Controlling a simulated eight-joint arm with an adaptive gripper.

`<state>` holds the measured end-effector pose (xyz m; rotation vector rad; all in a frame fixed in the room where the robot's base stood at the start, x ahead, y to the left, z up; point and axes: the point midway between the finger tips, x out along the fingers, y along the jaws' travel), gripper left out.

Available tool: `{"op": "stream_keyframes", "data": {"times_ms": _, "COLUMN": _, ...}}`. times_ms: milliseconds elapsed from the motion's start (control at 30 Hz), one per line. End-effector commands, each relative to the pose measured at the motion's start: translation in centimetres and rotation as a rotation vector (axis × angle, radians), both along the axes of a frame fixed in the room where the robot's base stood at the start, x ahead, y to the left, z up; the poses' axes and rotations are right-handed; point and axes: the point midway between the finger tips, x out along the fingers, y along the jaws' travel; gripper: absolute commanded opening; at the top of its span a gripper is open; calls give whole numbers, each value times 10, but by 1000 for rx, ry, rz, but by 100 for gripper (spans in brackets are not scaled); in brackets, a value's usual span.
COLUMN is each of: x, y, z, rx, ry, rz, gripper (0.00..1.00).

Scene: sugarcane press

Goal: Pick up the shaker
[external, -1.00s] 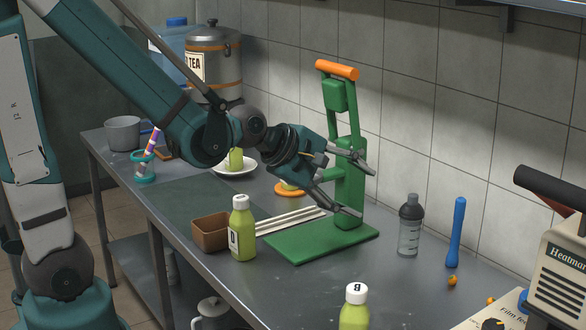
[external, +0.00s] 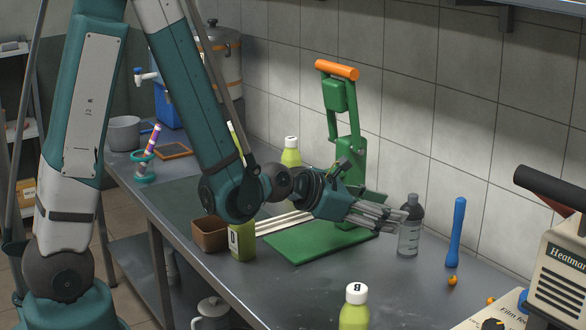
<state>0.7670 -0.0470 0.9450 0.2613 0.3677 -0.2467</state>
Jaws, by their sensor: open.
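The shaker (external: 409,238) is a clear bottle with graduation marks and a dark grey cap. It stands upright on the metal table, right of the green press. My gripper (external: 397,217) is open and points right at the shaker, its fingertips by the upper left side of the bottle, just below the cap. The fingertips overlap the shaker's left edge in this view. I cannot tell whether they touch it or are around it. Nothing is held.
The green press (external: 345,95) with an orange handle stands behind my gripper. A blue stick (external: 456,232) stands right of the shaker, with small orange fruits (external: 452,280) nearby. A green juice bottle (external: 354,312) is in front. A cream machine (external: 560,270) is at right.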

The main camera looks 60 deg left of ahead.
Motion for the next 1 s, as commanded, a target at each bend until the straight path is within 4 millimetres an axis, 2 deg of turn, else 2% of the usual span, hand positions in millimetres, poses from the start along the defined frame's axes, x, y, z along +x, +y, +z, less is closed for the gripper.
{"op": "stream_keyframes", "data": {"times_ms": 100, "x": 7, "y": 1, "z": -9, "rx": -98, "ry": -1, "rz": 43, "gripper": 51}}
{"op": "stream_keyframes", "data": {"times_ms": 333, "x": 11, "y": 2, "z": -18, "rx": -204, "ry": 0, "rz": 87, "gripper": 51}}
{"op": "stream_keyframes", "data": {"times_ms": 767, "x": 13, "y": 2, "z": -19, "rx": -215, "ry": 0, "rz": 91, "gripper": 51}}
{"op": "stream_keyframes", "data": {"times_ms": 1000, "x": 29, "y": -1, "z": -25, "rx": -214, "ry": 0, "rz": 91, "gripper": 51}}
